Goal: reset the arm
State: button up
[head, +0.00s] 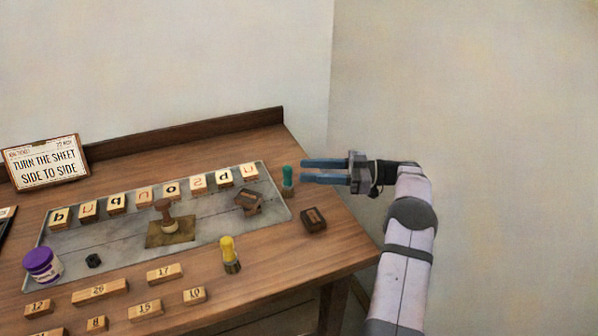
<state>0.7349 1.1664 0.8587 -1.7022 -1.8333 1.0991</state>
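My gripper (303,171) is at the right side of the desk, its two blue fingers pointing left with a gap between them. It is open, and nothing shows between the fingers. A teal-topped peg (287,180) stands just left of the fingertips, near the grey mat's right end. I cannot tell whether the fingertips touch it. My arm rises from the lower right, off the desk's right edge.
A grey mat (215,237) holds a row of letter blocks (170,191), a brown stamp (166,214) and a tilted block (248,202). A yellow-topped peg (230,254), a dark block (313,219), a purple-lidded jar (42,264) and number blocks (164,273) stand nearby. A sign (45,162) stands back left.

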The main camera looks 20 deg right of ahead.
jog(key=shift+s+d, duration=0.2)
jog(key=shift+d, duration=0.3)
